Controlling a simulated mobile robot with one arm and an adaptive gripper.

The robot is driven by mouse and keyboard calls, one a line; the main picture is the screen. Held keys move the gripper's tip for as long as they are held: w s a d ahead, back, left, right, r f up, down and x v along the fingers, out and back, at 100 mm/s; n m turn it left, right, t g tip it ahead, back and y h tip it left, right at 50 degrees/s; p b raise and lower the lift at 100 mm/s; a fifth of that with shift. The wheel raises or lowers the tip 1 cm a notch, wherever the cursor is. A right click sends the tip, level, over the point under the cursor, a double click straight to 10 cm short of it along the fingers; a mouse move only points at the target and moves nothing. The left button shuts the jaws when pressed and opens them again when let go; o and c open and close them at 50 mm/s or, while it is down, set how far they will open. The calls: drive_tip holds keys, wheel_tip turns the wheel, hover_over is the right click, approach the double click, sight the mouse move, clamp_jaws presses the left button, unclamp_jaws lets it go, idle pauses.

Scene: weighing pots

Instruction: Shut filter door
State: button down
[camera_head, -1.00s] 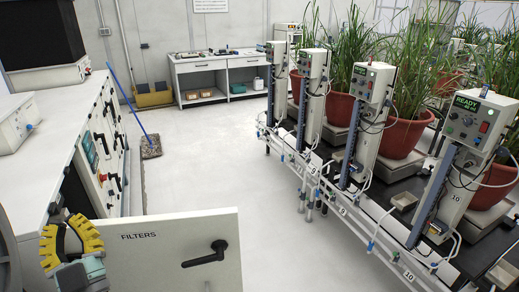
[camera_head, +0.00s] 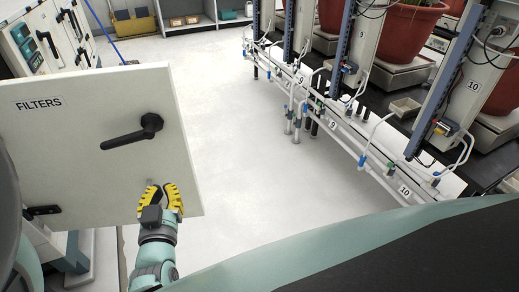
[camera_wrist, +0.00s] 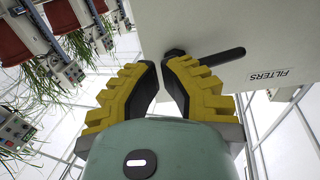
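The filter door (camera_head: 85,150) is a white panel labelled FILTERS that stands open at the left in the head view. The door also shows at the upper right in the wrist view (camera_wrist: 220,25), with the handle (camera_wrist: 222,57) just beyond the fingertips. My gripper (camera_head: 162,192), with yellow ridged fingers, is in front of the door's lower right part, below the handle. Its fingers (camera_wrist: 160,75) are drawn close together with nothing between them. I cannot tell whether they touch the door.
The white cabinet (camera_head: 45,40) with switches stands behind the door at left. At right is a bench with numbered weighing columns (camera_head: 470,95), potted plants (camera_head: 410,30) and white pipes (camera_head: 345,135) along its front. The floor (camera_head: 225,110) between is clear.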

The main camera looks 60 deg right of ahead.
sight(175, 150)
drive_tip(key=shift+g, duration=0.3)
drive_tip(key=x, duration=0.9)
drive_tip(key=f+b+x, duration=0.1)
drive_tip(key=x, duration=0.4)
drive_tip(key=shift+s+d+f, duration=0.1)
drive_tip(key=shift+s+d, duration=0.25)
drive_tip(key=shift+d, duration=0.05)
